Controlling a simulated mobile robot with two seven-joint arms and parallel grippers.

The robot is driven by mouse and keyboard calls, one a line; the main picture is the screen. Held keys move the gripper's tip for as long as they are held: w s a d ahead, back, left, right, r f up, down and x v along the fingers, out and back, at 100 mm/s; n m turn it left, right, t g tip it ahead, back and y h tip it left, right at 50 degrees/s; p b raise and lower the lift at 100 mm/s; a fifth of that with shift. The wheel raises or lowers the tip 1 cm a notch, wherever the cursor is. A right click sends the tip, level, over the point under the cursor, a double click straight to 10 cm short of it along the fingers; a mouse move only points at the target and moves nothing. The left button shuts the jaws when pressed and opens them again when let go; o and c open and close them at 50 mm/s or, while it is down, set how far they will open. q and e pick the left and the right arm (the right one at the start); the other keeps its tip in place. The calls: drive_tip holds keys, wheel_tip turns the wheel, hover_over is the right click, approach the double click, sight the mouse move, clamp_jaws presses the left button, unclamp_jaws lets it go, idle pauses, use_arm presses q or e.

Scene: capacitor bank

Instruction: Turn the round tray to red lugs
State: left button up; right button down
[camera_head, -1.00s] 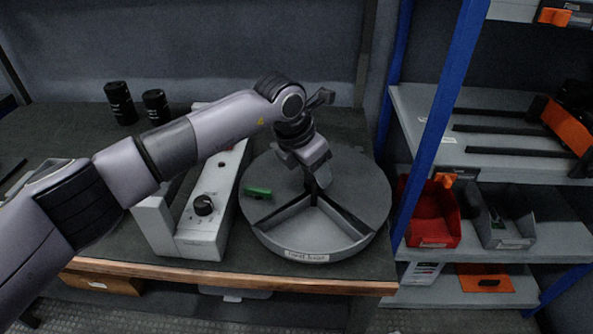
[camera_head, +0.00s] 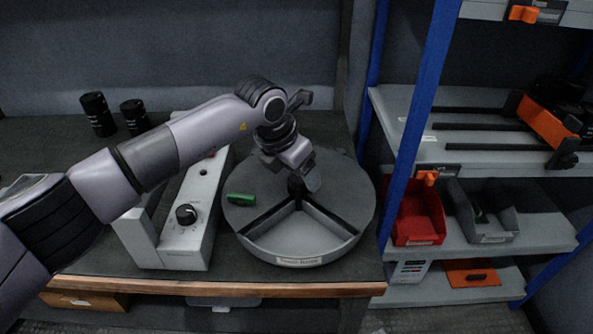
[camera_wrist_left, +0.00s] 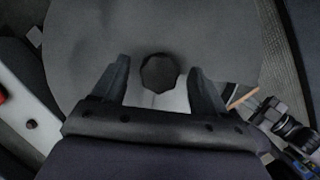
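The round grey tray (camera_head: 345,203) sits on the bench in the head view. Its open wedge compartment (camera_head: 300,232) faces the front and looks empty. A white label (camera_head: 299,261) is on the front rim; I cannot read its text surely. A green piece (camera_head: 241,199) is on the tray's left side. No red lugs show. My left gripper (camera_head: 303,183) is over the tray's centre. In the left wrist view, its open fingers (camera_wrist_left: 160,85) stand on either side of the dark round centre knob (camera_wrist_left: 158,73), with gaps to it. My right gripper is out of view.
A white box with a black dial (camera_head: 186,214) stands close at the tray's left. Two black cylinders (camera_head: 98,114) stand at the back left. A blue shelf post (camera_head: 413,130) is close at the right, with a red bin (camera_head: 418,217) beyond it.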

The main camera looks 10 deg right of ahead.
sight(287, 205)
use_arm(q)
drive_tip(key=v, duration=0.7)
idle(0.3)
